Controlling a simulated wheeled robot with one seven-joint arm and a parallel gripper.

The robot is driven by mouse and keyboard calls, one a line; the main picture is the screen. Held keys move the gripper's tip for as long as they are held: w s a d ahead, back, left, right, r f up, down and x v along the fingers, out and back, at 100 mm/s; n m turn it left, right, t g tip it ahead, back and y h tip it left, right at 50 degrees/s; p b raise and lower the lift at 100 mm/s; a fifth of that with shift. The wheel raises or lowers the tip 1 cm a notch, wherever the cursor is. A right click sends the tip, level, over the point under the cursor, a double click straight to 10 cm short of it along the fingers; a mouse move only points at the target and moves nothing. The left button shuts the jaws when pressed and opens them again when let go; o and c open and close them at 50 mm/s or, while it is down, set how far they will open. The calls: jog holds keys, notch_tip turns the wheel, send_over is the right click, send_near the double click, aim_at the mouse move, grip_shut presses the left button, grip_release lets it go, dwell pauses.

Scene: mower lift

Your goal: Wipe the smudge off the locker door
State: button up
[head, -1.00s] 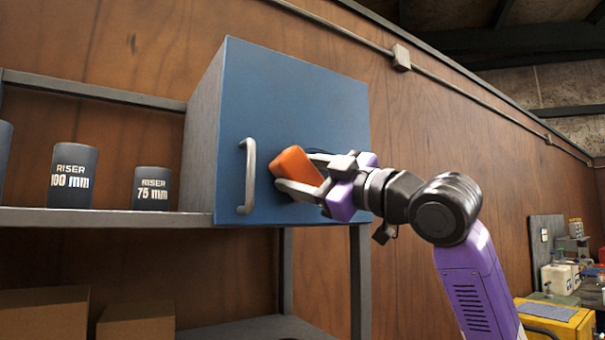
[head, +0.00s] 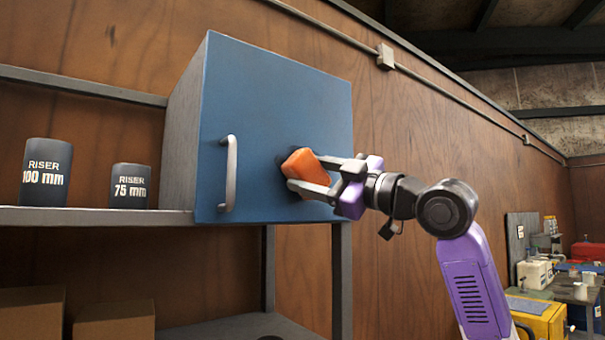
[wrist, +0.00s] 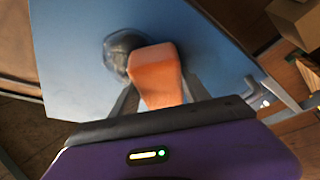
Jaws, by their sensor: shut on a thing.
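The blue locker door (head: 270,95) is shut, with a grey bar handle (head: 229,173) on its left side. A dark smudge (head: 285,161) shows on the door, right of the handle. In the wrist view the smudge (wrist: 118,48) is a grey, mottled patch just left of the sponge's far end. My gripper (head: 310,173) is shut on an orange sponge (head: 303,167); the sponge (wrist: 155,72) also shows between the fingers in the wrist view. The sponge covers part of the smudge's right side in view. I cannot tell whether it touches the door.
The locker stands on a metal shelf (head: 100,216). A 100 mm riser (head: 46,172) and a 75 mm riser (head: 130,186) stand left of it. Cardboard boxes (head: 115,320) are below. A cluttered bench with a yellow case (head: 540,315) is at the far right.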

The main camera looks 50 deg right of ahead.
aim_at(305, 159)
jog(key=s+d, duration=0.2)
jog(key=d, duration=0.6)
dwell(0.8)
